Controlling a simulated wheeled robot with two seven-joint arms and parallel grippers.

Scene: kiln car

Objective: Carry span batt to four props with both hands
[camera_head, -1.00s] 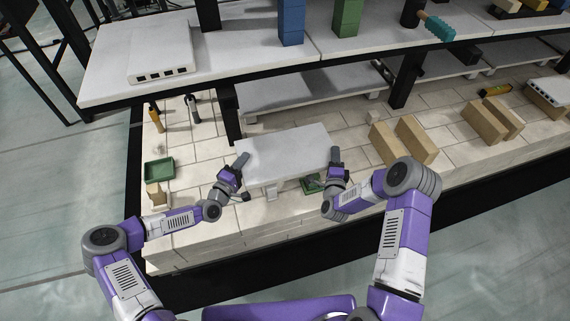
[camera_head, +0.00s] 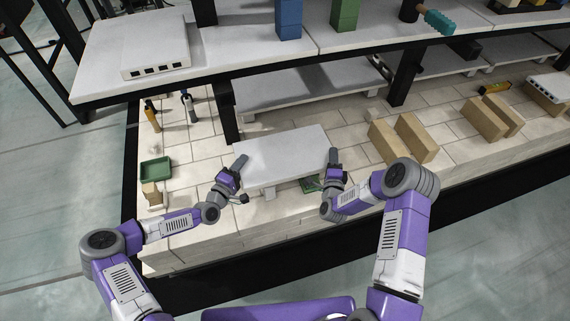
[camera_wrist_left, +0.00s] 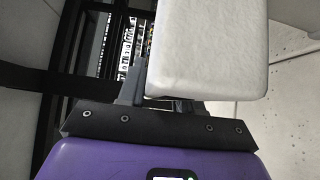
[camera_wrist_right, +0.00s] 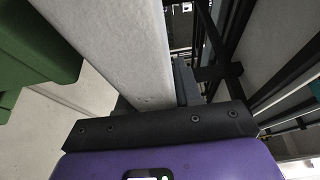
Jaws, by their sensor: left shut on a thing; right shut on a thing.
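The span batt is a pale grey flat slab (camera_head: 283,152), held roughly level between my two grippers above the tiled deck. My left gripper (camera_head: 241,163) is shut on its left end. My right gripper (camera_head: 334,160) is shut on its right end. The slab also shows in the left wrist view (camera_wrist_left: 208,45) and in the right wrist view (camera_wrist_right: 115,50), between the fingers. A small pale block (camera_head: 269,193), possibly a prop, shows below the slab's front edge. The slab hides the deck beneath it, so I cannot make out four props.
A green object (camera_head: 310,185) lies under the slab's right side. A green tray (camera_head: 156,171) stands at left. Tan bricks (camera_head: 417,138) stand on the deck at right. Black posts (camera_head: 405,77) and the upper shelf (camera_head: 240,45) rise behind the slab.

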